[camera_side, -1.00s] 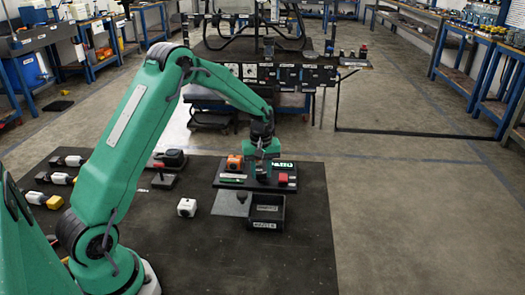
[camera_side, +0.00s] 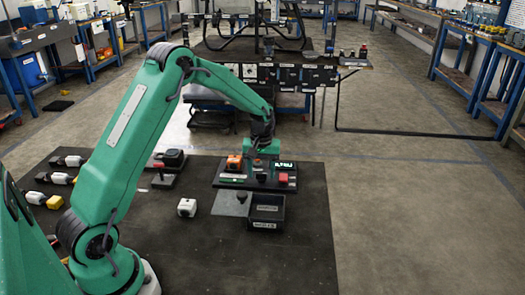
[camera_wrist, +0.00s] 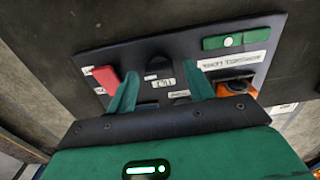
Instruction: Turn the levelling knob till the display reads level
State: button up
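The dark control panel (camera_side: 222,181) lies on the black mat. Its display (camera_side: 284,164) shows small lit characters, too small for me to read. A dark knob (camera_side: 262,178) sits in the panel's front row; it also shows in the wrist view (camera_wrist: 158,66), beyond my fingertips. A small reddish-brown round part (camera_side: 258,162) shows under my gripper; I cannot tell which of the two is the levelling knob. My gripper (camera_wrist: 163,84) is open above the panel, its green fingers apart with nothing visibly held. In the wrist view its body hides the panel's back part and the display.
A red button (camera_side: 284,178) is right of the dark knob, and a green strip (camera_wrist: 235,39) with a white dot is on its other side. An orange part (camera_side: 234,163) stands at the back left.

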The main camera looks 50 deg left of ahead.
dwell(0.3)
notch_tip(320, 180, up, 7)
jog(key=shift+f, duration=0.1)
jog(key=shift+r, duration=0.5)
dwell(0.4)
